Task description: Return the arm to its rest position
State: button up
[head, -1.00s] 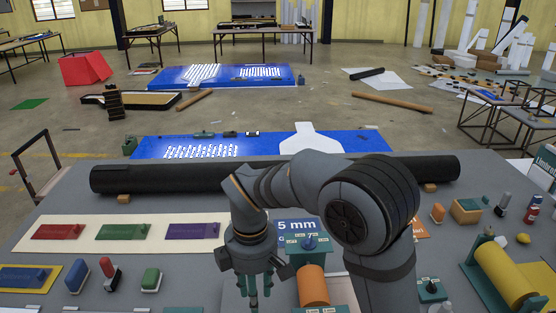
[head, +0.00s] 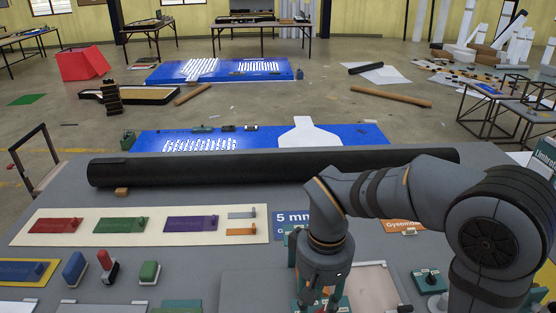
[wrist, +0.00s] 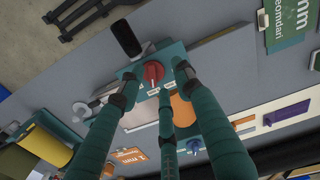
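My gripper (head: 322,298) hangs at the bottom of the head view, right of centre, over the front part of the grey worktable (head: 245,290). Its fingertips are partly cut off or hard to make out there. In the wrist view, the three teal fingers (wrist: 160,85) are spread apart with nothing visibly held. A red knob (wrist: 153,72) on a teal box shows between and beyond the fingertips; I cannot tell the gap to it. My arm is bent, reaching in from the right of the head view.
A long black tube (head: 240,168) lies across the table's far side. A cream board (head: 100,238) with coloured plates lies at left, with red, blue and green handled blocks in front. The wrist view shows an orange cylinder (wrist: 183,109) and a yellow roll (wrist: 42,146) close by.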

jog(key=s+d+f+m+b, duration=0.2)
jog(key=s+d+f+m, duration=0.1)
jog(key=d, duration=0.4)
jog(key=shift+d+m, duration=0.3)
jog(key=shift+d, duration=0.05)
jog(key=shift+s, duration=0.1)
